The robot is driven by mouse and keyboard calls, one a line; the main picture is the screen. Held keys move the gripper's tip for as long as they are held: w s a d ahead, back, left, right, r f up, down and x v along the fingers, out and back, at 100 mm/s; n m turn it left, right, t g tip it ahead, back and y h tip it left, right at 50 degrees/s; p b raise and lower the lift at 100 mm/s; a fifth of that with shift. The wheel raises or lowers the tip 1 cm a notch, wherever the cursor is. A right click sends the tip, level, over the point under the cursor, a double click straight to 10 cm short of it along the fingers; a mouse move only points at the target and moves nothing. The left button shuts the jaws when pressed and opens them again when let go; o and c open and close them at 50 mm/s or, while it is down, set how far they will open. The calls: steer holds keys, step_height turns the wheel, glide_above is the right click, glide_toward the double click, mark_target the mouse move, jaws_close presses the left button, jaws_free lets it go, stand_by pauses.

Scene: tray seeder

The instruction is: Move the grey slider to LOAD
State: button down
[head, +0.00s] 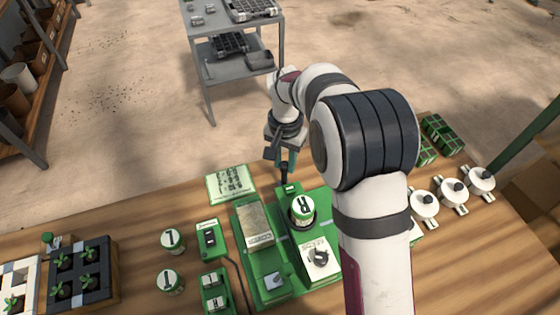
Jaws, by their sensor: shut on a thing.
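My gripper (285,164) reaches down at the back edge of the green seeder (246,238), near its middle. Its fingers are shut on a small dark grey piece, which I take to be the grey slider (284,174). The fingers hide part of the slider. A small green block with a pale label lies just in front of it. The LOAD mark cannot be read from here.
Left of the seeder are a green switch box (208,239), two white-topped canisters (172,240) and a dark seedling tray (111,278). A green card (230,182) lies behind. White round fixtures (453,195) stand at right. My own arm hides the seeder's right side.

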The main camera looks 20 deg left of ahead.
steer(key=w+d, duration=0.6)
steer(key=shift+w+d, duration=0.15)
steer(key=shift+w, duration=0.05)
steer(key=c, duration=0.6)
jaws_free()
step_height(320, 180, up, 16)
steer(key=shift+f, duration=0.1)
